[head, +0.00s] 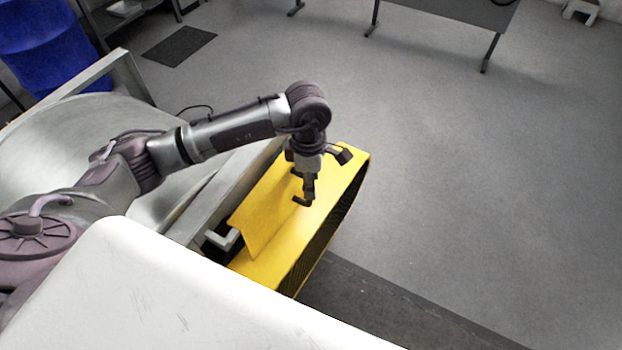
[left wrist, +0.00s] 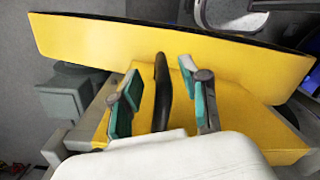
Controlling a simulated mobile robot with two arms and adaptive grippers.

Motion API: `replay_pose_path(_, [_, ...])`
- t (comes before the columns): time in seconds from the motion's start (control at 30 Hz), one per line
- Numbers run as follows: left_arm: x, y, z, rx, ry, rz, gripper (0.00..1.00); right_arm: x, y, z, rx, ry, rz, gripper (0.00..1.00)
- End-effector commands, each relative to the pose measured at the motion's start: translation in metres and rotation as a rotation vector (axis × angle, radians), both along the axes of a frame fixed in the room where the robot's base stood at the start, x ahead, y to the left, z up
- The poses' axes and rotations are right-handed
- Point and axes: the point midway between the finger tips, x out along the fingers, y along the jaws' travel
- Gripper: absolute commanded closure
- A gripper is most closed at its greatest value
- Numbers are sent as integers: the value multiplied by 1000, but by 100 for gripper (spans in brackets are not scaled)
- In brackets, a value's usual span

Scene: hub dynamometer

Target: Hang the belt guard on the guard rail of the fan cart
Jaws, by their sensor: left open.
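The yellow belt guard (head: 265,215) lies along the outer side of the fan cart's grey guard rail (head: 215,195) in the head view. Its dark mesh side faces the open floor. The guard fills much of the left wrist view (left wrist: 215,70), with a black handle (left wrist: 161,95) on it. My left gripper (head: 303,188) is over the guard. In the left wrist view its teal-padded fingers (left wrist: 160,80) are open, one on each side of the handle, with gaps showing. I cannot tell whether the guard's weight rests on the rail. My right gripper is not in view.
The fan cart's large round grey housing (head: 85,135) is left of the rail. A grey bracket (head: 224,239) sticks out near the guard's near end. A dark mat (head: 380,305) lies on the floor. The floor to the right is clear, with a table (head: 440,12) at the back.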

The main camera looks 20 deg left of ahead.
Motion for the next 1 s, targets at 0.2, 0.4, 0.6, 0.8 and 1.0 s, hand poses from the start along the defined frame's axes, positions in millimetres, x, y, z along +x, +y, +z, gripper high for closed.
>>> replay_pose_path(0.2, [0,1,7,1,1,0,55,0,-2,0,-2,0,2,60])
replay_pose_path(0.4, [2,2,46,0,-4,-1,55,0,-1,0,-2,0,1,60])
replay_pose_path(0.6, [3,4,88,0,-4,0,55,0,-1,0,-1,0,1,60])
replay_pose_path(0.8, [2,5,114,1,-2,0,55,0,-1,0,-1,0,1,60])
replay_pose_path(1.0, [2,5,120,0,0,0,55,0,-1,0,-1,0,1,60])
